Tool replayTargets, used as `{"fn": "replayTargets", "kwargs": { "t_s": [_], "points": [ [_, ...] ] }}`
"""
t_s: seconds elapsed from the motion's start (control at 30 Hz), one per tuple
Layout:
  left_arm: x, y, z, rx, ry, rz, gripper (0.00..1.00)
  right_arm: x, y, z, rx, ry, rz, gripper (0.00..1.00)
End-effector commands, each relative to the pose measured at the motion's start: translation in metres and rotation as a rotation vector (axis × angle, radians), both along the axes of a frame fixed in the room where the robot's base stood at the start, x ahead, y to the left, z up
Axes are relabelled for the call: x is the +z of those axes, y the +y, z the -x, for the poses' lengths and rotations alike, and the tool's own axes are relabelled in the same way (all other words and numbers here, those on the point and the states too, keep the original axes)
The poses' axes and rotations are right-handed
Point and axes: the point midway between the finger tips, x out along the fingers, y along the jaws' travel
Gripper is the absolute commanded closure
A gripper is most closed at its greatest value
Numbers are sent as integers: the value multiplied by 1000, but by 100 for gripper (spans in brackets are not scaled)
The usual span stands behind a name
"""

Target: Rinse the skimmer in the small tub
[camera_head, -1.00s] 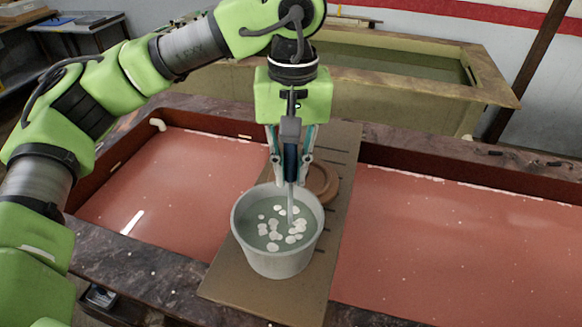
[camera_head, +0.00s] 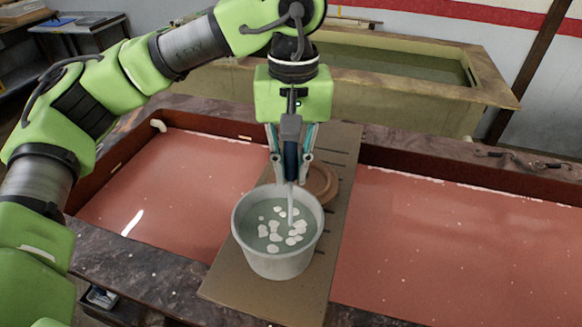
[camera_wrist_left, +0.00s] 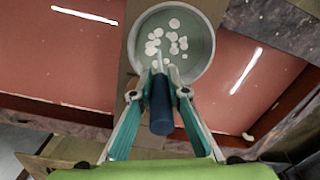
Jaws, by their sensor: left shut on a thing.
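My left gripper (camera_head: 291,157) is shut on the dark blue handle of the skimmer (camera_head: 291,160), which it holds upright above the small tub. The gripper and the blue handle (camera_wrist_left: 160,110) also show in the left wrist view. The skimmer's thin pale shaft reaches down into the tub, and its lower end is hidden in the water. The small tub (camera_head: 275,262) is a pale grey round vessel with greenish water and several white flecks floating in it. It also shows in the left wrist view (camera_wrist_left: 205,78). My right gripper is not in view.
A round brown lid or dish (camera_head: 325,183) lies behind the tub. Another vat (camera_head: 400,105) with greenish water stands at the back.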

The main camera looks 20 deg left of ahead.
Motion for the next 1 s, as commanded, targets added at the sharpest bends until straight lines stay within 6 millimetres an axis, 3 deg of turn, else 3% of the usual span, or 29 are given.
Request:
{"fn": "replayTargets", "kwargs": {
  "t_s": [0.8,1.0],
  "points": [
    [70,0,0,0,-2,0,100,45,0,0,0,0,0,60],
    [78,0,0,0,-1,1,100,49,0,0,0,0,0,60]
  ]
}}
